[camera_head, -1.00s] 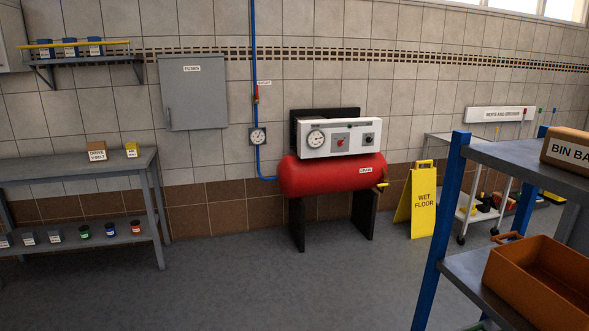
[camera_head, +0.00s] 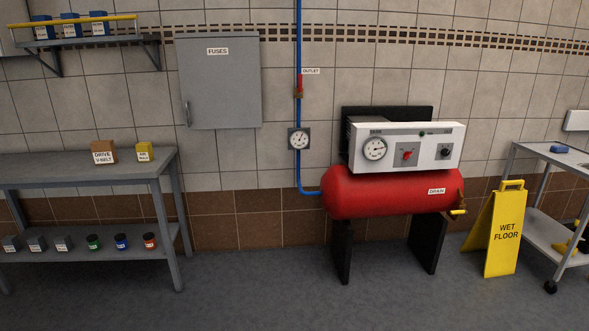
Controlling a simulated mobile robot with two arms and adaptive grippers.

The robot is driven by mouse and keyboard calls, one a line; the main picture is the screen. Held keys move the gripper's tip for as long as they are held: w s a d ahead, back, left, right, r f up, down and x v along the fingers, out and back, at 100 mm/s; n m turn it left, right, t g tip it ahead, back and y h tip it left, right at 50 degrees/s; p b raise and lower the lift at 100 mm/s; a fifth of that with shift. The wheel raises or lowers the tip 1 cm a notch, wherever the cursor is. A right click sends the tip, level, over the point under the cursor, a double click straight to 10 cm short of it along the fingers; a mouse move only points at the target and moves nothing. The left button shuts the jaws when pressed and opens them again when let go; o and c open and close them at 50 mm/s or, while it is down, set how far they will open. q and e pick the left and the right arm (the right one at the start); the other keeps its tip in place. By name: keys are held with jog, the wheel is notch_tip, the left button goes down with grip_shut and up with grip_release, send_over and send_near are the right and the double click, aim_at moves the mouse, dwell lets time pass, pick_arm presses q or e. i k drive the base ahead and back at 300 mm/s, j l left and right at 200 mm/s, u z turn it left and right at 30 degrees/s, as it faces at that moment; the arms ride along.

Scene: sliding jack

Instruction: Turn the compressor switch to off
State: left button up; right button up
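The compressor is a red tank (camera_head: 385,192) on black legs against the tiled wall, right of centre. A white control panel (camera_head: 450,152) sits on top of it. The switch's exact position is too small to read. Neither of my grippers shows in the head view.
A grey workbench (camera_head: 85,166) with boxes and jars stands at left. A yellow wet floor sign (camera_head: 496,232) and a trolley (camera_head: 545,202) stand right of the compressor. The drain valve (camera_head: 459,211) sticks out at the tank's right end. The floor (camera_head: 260,285) in front is clear.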

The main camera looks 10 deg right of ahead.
aim_at(406, 156)
jog(key=i+l, duration=0.15)
jog(key=i, duration=0.3)
jog(key=i+l+u, duration=0.15)
jog(key=i, duration=0.25)
jog(key=i+l, duration=0.2)
jog(key=i, duration=0.25)
jog(key=i+l+u, duration=0.15)
jog(key=i, duration=0.3)
